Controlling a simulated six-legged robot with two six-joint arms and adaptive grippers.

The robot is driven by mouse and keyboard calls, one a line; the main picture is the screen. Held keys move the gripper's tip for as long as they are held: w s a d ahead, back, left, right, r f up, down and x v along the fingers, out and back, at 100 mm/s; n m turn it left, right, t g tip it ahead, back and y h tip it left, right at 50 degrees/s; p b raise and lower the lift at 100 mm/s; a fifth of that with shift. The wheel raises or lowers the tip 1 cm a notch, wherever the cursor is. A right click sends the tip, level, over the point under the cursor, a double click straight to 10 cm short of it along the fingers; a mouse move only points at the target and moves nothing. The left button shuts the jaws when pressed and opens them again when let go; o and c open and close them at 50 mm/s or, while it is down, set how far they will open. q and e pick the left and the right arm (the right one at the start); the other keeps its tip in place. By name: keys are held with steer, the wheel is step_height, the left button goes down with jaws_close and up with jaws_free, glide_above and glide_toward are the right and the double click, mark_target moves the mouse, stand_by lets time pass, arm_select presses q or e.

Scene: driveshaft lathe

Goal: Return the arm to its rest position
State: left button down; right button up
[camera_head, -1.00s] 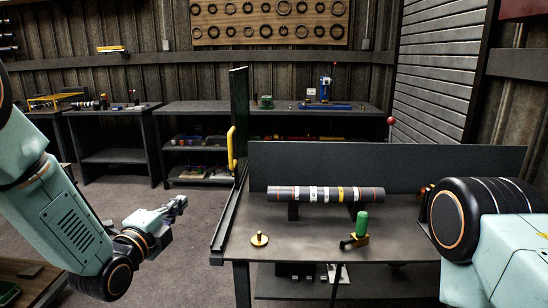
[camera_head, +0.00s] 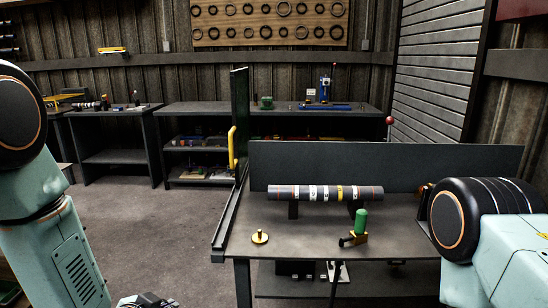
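My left arm (camera_head: 50,230) comes in at the left edge with its links folded down. Only a small part of the wrist or gripper (camera_head: 146,301) shows at the bottom edge, and its fingers are cut off by the frame. My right arm (camera_head: 490,240) fills the lower right, and its gripper is out of view. The driveshaft (camera_head: 325,192), a dark rod with white and yellow bands, lies level on supports on the grey workbench (camera_head: 300,238). Neither arm visibly touches it.
A green-handled clamp (camera_head: 361,222) and a small brass knob (camera_head: 260,237) are on the bench. A dark upright panel (camera_head: 239,120) with a yellow handle (camera_head: 232,148) stands at its left edge. Shelved tables (camera_head: 200,115) line the back wall. The floor left of the bench is clear.

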arm_select(q)
steer(key=s+f+n+g, duration=0.3)
steer(key=s+f+g, duration=0.2)
steer(key=s, duration=1.1)
steer(key=s+f+n+g+y, duration=0.1)
steer(key=s+f+n+g, duration=0.2)
steer(key=s+f, duration=0.7)
steer(key=s+g, duration=0.2)
steer(key=s, duration=0.5)
steer(key=shift+a+f, duration=0.2)
steer(key=shift+f, duration=0.05)
